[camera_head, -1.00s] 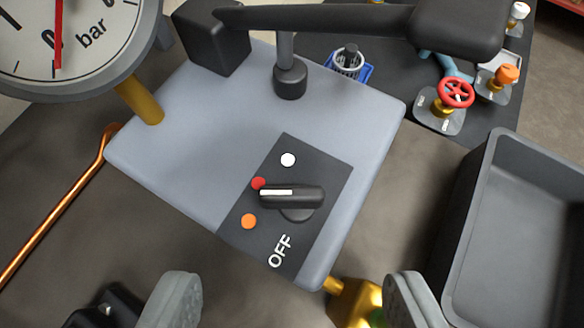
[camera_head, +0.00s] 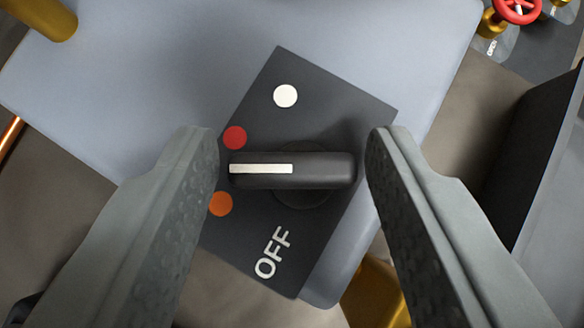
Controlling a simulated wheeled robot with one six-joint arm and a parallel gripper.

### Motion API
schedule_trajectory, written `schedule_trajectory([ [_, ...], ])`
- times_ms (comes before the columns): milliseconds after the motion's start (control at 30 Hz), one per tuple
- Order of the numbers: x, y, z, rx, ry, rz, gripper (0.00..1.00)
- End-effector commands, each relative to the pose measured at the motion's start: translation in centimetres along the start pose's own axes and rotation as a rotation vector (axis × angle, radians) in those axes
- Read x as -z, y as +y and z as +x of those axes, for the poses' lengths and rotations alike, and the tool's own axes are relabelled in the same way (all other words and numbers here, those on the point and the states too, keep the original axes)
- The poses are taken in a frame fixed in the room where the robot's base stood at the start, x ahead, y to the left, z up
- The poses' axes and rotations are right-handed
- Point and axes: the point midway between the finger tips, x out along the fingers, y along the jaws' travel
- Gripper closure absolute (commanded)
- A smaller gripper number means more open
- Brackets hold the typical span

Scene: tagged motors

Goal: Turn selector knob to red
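The selector knob (camera_head: 325,170) is a black bar with a white pointer line on its left half. It sits on a dark plate (camera_head: 330,95) and lies level in the picture. The pointer end lies between the red dot (camera_head: 235,138) and the orange dot (camera_head: 220,203). A white dot (camera_head: 285,96) is above and the word OFF (camera_head: 272,253) below. My gripper (camera_head: 292,155) is open, with one finger off each end of the knob. The right finger is very close to the knob's right end; I cannot tell whether it touches.
The plate is on a blue-grey panel (camera_head: 180,60). A dark bin (camera_head: 545,150) stands at the right, and a red valve wheel (camera_head: 517,8) is at the top right. A brass post (camera_head: 48,15) rises at the top left. A brass fitting (camera_head: 375,295) is below the panel.

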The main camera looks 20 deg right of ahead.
Motion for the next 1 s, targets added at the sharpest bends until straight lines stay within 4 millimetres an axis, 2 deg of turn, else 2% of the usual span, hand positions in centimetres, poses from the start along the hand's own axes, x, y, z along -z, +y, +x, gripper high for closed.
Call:
schedule_trajectory([
  [33,0.00,0.00,-0.01,0.000,0.000,0.000,0.65],
  [133,0.00,0.00,-0.01,0.000,0.000,0.000,0.85],
  [167,0.00,0.00,-0.01,0.000,0.000,0.000,0.86],
  [567,0.00,-0.18,0.07,-0.057,-0.001,0.054,0.86],
  [1000,0.17,-0.48,0.16,-0.255,0.000,0.254,0.86],
])
